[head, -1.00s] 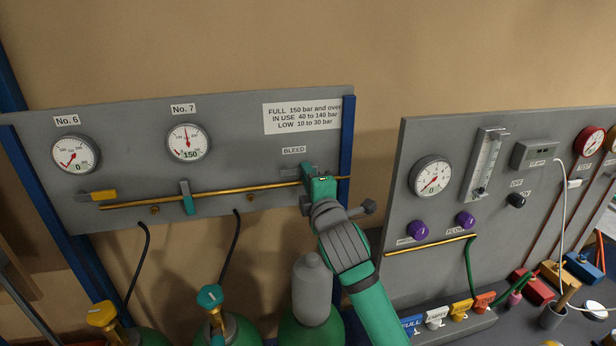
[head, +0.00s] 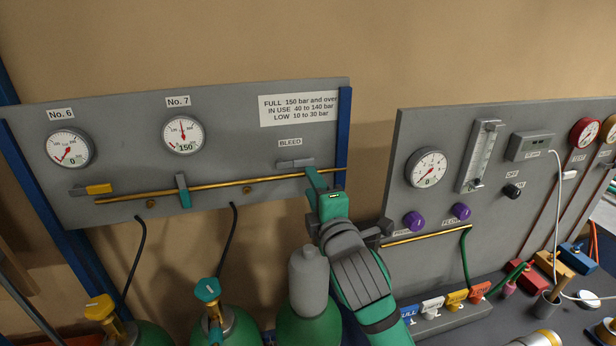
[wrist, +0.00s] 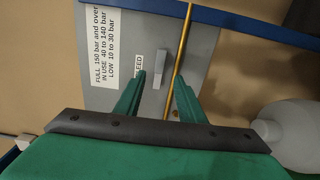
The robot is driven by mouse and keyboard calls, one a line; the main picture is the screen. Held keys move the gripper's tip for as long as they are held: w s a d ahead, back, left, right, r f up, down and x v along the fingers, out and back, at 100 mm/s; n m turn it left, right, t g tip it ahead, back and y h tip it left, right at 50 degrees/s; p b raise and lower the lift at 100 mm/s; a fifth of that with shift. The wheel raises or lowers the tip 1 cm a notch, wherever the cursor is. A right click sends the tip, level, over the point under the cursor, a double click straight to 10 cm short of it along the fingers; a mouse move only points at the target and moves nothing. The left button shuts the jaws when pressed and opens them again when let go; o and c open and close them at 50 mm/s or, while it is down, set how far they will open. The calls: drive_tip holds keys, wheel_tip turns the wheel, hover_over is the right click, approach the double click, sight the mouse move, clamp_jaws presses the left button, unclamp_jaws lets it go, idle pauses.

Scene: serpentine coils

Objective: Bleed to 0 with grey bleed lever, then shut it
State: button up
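The grey bleed lever (head: 296,163) sits under the BLEED label (head: 290,143), lying lengthwise along the brass pipe (head: 225,184). In the wrist view the lever (wrist: 160,70) shows between and ahead of my two green fingers. My gripper (head: 316,178) is just below and right of the lever's right end in the head view; its fingers (wrist: 160,78) are apart with nothing held. Whether a finger touches the pipe, I cannot tell. The No. 7 gauge (head: 183,134) reads 150 and the No. 6 gauge (head: 69,147) reads 0.
The teal lever (head: 184,191) stands across the pipe; the yellow lever (head: 98,189) lies along it. A grey-capped cylinder (head: 308,272) stands left of my arm. A second panel (head: 400,150) with purple knobs is at the right. A blue post (head: 344,140) borders the left panel.

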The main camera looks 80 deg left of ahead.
drive_tip(key=shift+d, duration=1.05)
drive_tip(key=shift+w, duration=0.1)
